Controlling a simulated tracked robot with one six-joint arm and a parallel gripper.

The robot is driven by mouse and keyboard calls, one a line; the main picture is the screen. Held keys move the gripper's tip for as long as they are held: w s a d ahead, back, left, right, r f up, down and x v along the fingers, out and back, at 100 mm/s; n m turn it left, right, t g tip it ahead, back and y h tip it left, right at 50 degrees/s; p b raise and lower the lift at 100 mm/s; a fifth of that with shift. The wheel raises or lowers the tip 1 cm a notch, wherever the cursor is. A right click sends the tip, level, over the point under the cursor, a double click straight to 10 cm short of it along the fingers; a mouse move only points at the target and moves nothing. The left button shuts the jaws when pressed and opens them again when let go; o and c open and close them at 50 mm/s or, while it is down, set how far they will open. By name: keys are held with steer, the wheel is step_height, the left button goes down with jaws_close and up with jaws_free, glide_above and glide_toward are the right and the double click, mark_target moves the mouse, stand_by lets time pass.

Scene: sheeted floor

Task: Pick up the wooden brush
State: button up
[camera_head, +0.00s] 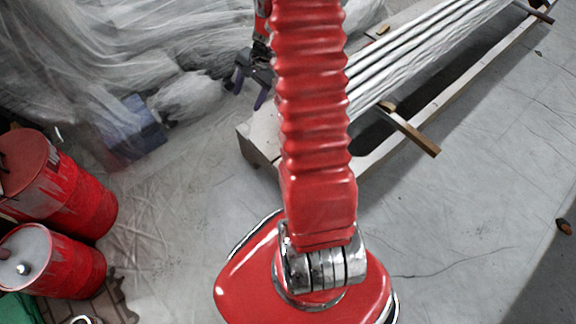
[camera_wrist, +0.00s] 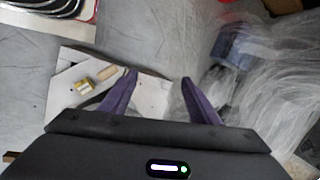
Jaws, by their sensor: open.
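In the wrist view, a small tan, wooden-looking piece (camera_wrist: 107,72), which may be the wooden brush, lies on the pale end of a bench, close to the left fingertip. It is too small to make out bristles. My gripper (camera_wrist: 157,78) is open and empty, its two purple fingers spread apart. The tan piece is left of the gap between them. In the head view my gripper (camera_head: 249,92) is partly behind my red arm, by the bench's near end. I cannot make out the tan piece there; my arm covers part of that area.
The long bench (camera_head: 262,143) carries pale pipes (camera_head: 425,45) and a protruding wooden bar (camera_head: 415,134). Red drums (camera_head: 80,205) stand at left, near a blue box (camera_head: 132,125) and plastic sheeting (camera_head: 90,40). Floor at right is mostly clear.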

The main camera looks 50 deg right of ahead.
steer(key=s+d+f+m, duration=0.3)
steer(key=s+d+f, duration=0.1)
steer(key=f, duration=0.7)
steer(key=s+d+f+m, duration=0.4)
steer(key=d+f, duration=0.1)
steer(key=f, duration=0.6)
steer(key=s+d+f+m+y, duration=0.1)
steer(key=s+d+f+m, duration=0.3)
steer(key=f, duration=0.7)
steer(key=shift+s+d, duration=0.25)
steer(key=shift+f, duration=0.1)
steer(key=shift+x, duration=4.3)
steer(key=shift+w, duration=0.15)
steer(key=shift+x, duration=2.4)
steer(key=shift+w, duration=0.25)
steer(key=shift+f, duration=0.3)
